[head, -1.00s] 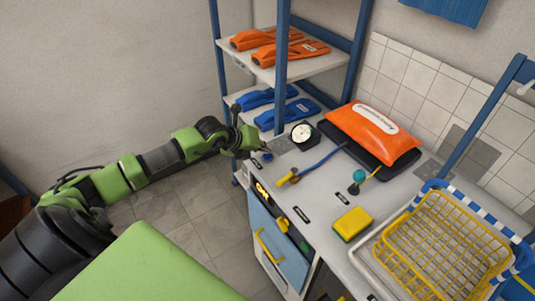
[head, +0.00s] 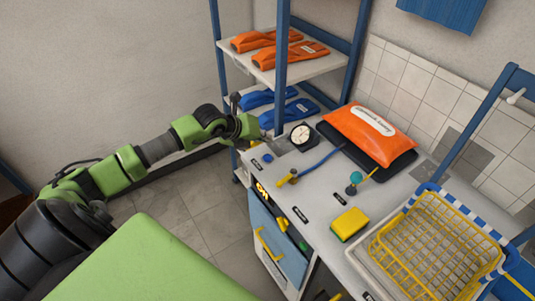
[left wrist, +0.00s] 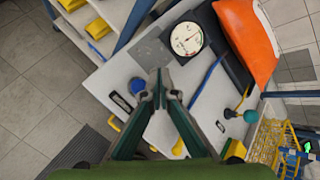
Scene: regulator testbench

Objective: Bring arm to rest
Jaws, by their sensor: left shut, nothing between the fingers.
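My left arm reaches from the left in the head view. Its gripper (head: 265,138) is over the far left corner of the white bench (head: 318,187), beside the round dial gauge (head: 301,134). In the left wrist view the two dark fingers (left wrist: 160,90) meet at their tips, with nothing between them. The gauge (left wrist: 187,39) lies beyond the fingertips, apart from them. A blue button (left wrist: 137,86) shows just left of the tips. My right gripper is in neither view.
An orange bag (head: 371,131) lies on a black tray behind a blue hose (head: 321,160) with a yellow valve handle. A yellow sponge (head: 350,224) and wire basket (head: 440,245) are at right. Floor (head: 205,195) left of the bench is clear.

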